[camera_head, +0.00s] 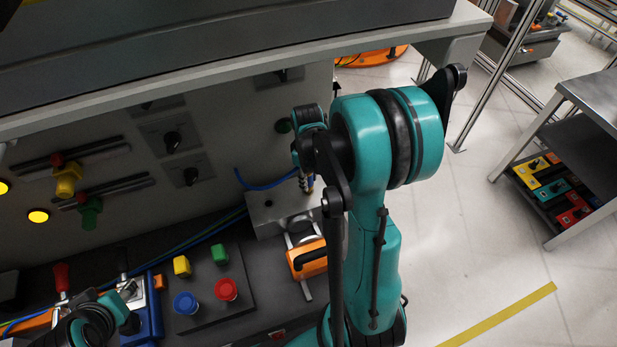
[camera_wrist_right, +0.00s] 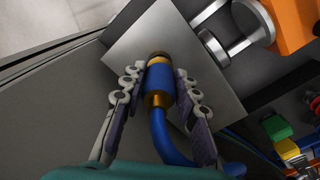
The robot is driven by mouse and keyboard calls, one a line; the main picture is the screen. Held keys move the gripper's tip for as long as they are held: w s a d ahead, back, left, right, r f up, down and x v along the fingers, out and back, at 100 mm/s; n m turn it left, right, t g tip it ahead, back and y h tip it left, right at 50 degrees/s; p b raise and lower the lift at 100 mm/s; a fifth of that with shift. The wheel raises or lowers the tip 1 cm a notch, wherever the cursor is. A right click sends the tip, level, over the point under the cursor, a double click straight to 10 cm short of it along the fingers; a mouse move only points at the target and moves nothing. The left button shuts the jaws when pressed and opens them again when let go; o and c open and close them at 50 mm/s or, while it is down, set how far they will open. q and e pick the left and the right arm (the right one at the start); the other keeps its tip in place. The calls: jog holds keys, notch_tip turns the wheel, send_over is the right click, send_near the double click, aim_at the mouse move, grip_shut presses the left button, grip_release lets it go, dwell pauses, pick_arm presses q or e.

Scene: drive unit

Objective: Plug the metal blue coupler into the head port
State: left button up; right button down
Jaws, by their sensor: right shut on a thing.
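The metal blue coupler (camera_wrist_right: 160,82) has a blue band with brass ends and a blue hose running from its near end. My right gripper (camera_wrist_right: 160,90) is shut on it, one finger on each side. In the head view my right gripper (camera_head: 305,182) hangs over the right part of a grey metal block (camera_head: 275,222), and the coupler is mostly hidden there. In the wrist view the coupler's far brass end is over the block's flat face (camera_wrist_right: 155,38); I cannot tell whether they touch. The head port is not clearly visible. My left gripper (camera_head: 98,318) is at the lower left, its jaws unclear.
An orange-handled clamp (camera_head: 308,259) stands just in front of the block. A button box with a red button (camera_head: 226,289) and a blue button (camera_head: 186,303) lies left of it. The panel with knobs (camera_head: 172,142) rises behind. Open floor lies right.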

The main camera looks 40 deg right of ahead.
jog(key=shift+f+b, duration=0.7)
jog(key=shift+f, duration=0.45)
jog(key=c, duration=1.1)
grip_release()
jog(key=shift+o, duration=0.2)
jog(key=shift+r, duration=0.1)
notch_tip(320, 180, up, 12)
jog(key=shift+a+f, duration=0.1)
